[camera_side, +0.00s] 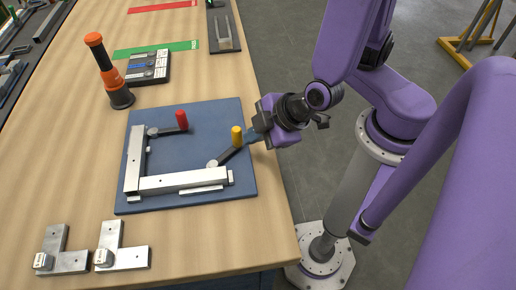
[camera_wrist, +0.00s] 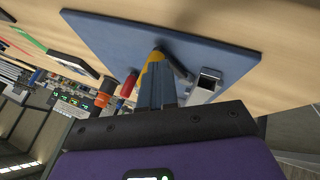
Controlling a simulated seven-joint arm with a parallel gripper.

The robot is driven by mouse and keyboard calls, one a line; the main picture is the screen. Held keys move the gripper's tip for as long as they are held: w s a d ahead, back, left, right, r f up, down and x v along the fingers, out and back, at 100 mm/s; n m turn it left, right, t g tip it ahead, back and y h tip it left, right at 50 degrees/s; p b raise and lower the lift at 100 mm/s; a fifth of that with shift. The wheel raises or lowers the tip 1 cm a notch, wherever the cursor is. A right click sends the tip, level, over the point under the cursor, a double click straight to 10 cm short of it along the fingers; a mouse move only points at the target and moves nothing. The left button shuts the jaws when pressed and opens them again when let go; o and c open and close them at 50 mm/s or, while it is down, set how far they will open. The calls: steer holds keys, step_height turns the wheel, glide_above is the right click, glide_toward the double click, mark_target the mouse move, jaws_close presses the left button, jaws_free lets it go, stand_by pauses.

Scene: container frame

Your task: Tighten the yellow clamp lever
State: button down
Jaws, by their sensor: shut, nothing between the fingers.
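The yellow clamp lever (camera_side: 237,137) stands on the blue board, its dark arm (camera_side: 228,156) running down-left to a round pivot by the metal bar. A red-handled clamp lever (camera_side: 181,120) is further back on the same board. My gripper (camera_side: 252,136) is shut and empty, its fingertips close beside the yellow handle on its right side. In the wrist view the shut fingers (camera_wrist: 157,90) overlap most of the yellow handle (camera_wrist: 155,56). I cannot tell whether they touch it.
Metal frame bars (camera_side: 185,181) lie in an L on the blue board (camera_side: 220,115). Two metal corner pieces (camera_side: 122,258) lie at the table's front. An orange-and-black tool (camera_side: 106,70) stands behind, next to a dark tray (camera_side: 148,68). The wood left of the board is clear.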

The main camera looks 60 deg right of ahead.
steer(key=shift+w+d, duration=0.3)
steer(key=shift+w, duration=0.3)
steer(key=shift+w+d, duration=0.25)
steer(key=shift+w, duration=0.3)
steer(key=shift+w+d, duration=0.2)
steer(key=shift+w, duration=1.3)
steer(key=shift+w+a, duration=0.15)
steer(key=shift+w, duration=0.6)
steer(key=shift+w+a, duration=0.1)
steer(key=shift+w, duration=0.6)
steer(key=shift+w+a+n+y, duration=0.2)
steer(key=shift+w+n+y, duration=0.3)
steer(key=shift+n, duration=0.2)
